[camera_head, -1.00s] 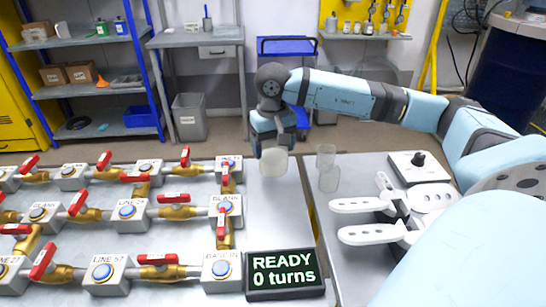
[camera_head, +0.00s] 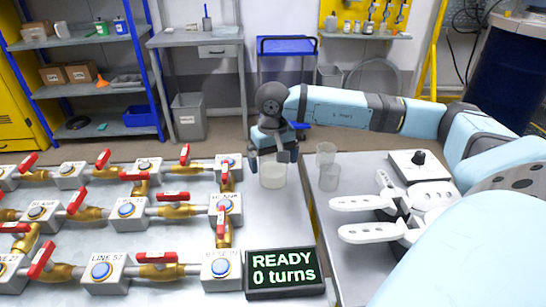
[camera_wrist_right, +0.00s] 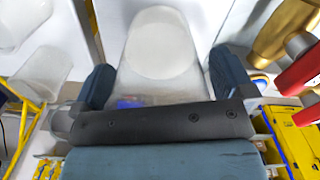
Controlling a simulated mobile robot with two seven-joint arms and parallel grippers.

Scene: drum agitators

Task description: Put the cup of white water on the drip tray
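The cup of white water (camera_head: 272,177) is translucent with pale contents, near the right end of the left metal worktop. It stands upright below my right gripper (camera_head: 273,158), whose fingers are on either side of it. In the right wrist view, the cup (camera_wrist_right: 162,45) lies between the two dark blue fingers of my right gripper (camera_wrist_right: 163,82). The gripper is shut on the cup. I cannot tell whether the cup's bottom touches the worktop. I cannot make out a separate drip tray. My left gripper is not in view.
Two clear cups (camera_head: 328,177) stand close to the right, on the other worktop. A white pronged object (camera_head: 375,204) and a box with a black knob (camera_head: 418,163) are there too. Pipes with red-handled valves (camera_head: 165,258) fill the left worktop, beside a "READY 0 turns" display (camera_head: 284,270).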

